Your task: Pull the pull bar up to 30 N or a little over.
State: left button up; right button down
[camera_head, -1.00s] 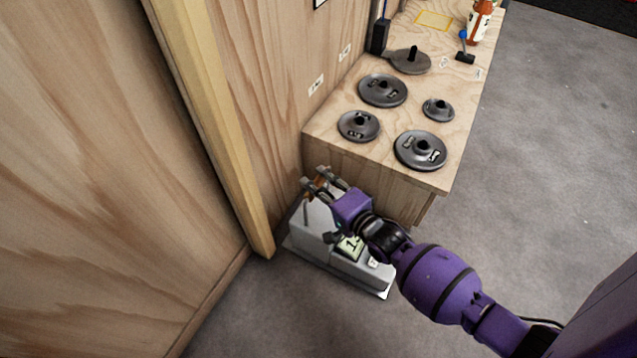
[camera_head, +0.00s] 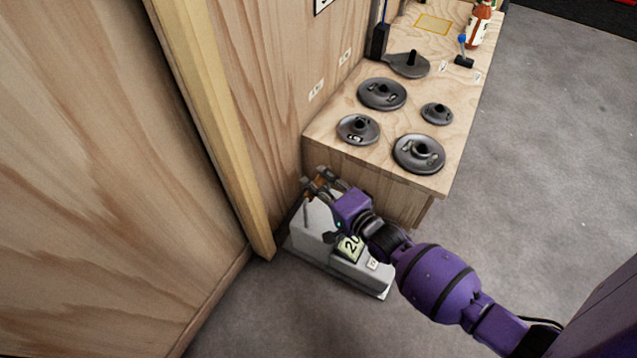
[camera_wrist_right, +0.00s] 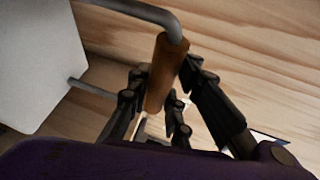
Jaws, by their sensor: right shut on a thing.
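The pull bar shows in the right wrist view as a bent grey metal rod with a brown grip (camera_wrist_right: 165,72). In the head view, its grip is small and partly hidden by my fingers. My right gripper (camera_head: 320,182) is shut on the pull bar's grip, with fingers on both sides of it in the wrist view (camera_wrist_right: 166,92). The pull bar belongs to a grey box (camera_head: 318,225) on the floor. My left gripper is not in view.
A wooden bench (camera_head: 375,170) stands just behind, bearing several round dark weight plates (camera_head: 418,153), a small blue-handled tool (camera_head: 464,52) and an orange bottle (camera_head: 478,25). A wooden wall and post (camera_head: 225,140) are close on the left. Grey floor is clear at right.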

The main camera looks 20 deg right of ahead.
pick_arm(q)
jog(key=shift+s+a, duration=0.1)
pick_arm(e)
jog(key=shift+r, duration=0.3)
jog(key=shift+f+b, duration=0.4)
jog(key=shift+f, duration=0.1)
jog(key=shift+f+b, duration=0.6)
jog(key=shift+f, duration=0.2)
jog(key=shift+f+b, duration=0.7)
jog(key=shift+f, duration=0.2)
jog(key=c, duration=1.5)
grip_release()
jog(key=shift+f, duration=0.1)
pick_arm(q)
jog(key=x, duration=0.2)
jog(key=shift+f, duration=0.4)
pick_arm(e)
jog(key=v, duration=1.2)
jog(key=shift+d+f, duration=0.1)
